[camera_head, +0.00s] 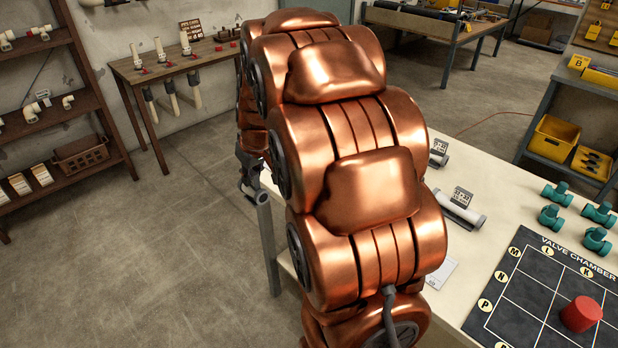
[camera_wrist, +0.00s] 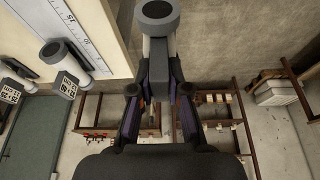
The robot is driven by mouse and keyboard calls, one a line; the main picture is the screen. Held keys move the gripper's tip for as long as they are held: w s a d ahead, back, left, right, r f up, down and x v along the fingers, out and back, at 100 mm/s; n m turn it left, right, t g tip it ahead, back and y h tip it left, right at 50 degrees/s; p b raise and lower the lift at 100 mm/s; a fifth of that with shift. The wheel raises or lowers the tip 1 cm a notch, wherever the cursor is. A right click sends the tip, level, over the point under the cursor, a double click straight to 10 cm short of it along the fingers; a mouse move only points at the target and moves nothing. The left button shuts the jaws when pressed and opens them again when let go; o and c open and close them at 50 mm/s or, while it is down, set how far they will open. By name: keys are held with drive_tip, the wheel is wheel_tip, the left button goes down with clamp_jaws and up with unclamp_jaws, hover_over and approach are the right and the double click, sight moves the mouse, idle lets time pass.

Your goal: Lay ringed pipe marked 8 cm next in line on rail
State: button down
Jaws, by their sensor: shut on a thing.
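In the wrist view my gripper (camera_wrist: 157,82) is shut on a pale pipe (camera_wrist: 146,50) with a dark grey ring (camera_wrist: 157,12) at its upper end. A grey block on the pipe lies between the fingers; no marking on it is readable. A white strip with a ruler scale (camera_wrist: 77,22) runs along the table edge at upper left, apart from the held pipe. In the head view my gripper (camera_head: 253,182) shows small beside the table's left edge, partly behind my arm, and the pipe is hard to make out there.
Two labelled ringed pipes lie on the table (camera_head: 478,255) in the head view, one nearer (camera_head: 460,211) and one farther (camera_head: 438,158). Green valves (camera_head: 557,194) and a valve chamber board (camera_head: 535,290) with a red cylinder (camera_head: 581,314) are at right. My arm hides much of the table.

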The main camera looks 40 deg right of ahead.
drive_tip(key=s+d+p, duration=0.2)
drive_tip(key=s+d, duration=0.9)
drive_tip(key=s, duration=0.3)
drive_tip(key=w+d+f+p, duration=0.1)
drive_tip(key=w+d+p, duration=0.1)
drive_tip(key=w, duration=0.2)
drive_tip(key=w+d+f+p, duration=0.2)
drive_tip(key=w+d, duration=0.1)
drive_tip(key=w, duration=0.1)
drive_tip(key=w+d+f+p, duration=0.1)
drive_tip(key=w+d+p, duration=0.1)
drive_tip(key=w, duration=0.3)
drive_tip(key=shift+d+f, duration=0.25)
drive_tip(key=shift+d, duration=0.25)
drive_tip(key=shift+f, duration=0.1)
drive_tip(key=shift+f, duration=0.2)
drive_tip(key=c, duration=1.1)
unclamp_jaws()
drive_tip(key=shift+r, duration=0.1)
drive_tip(key=shift+c, duration=0.2)
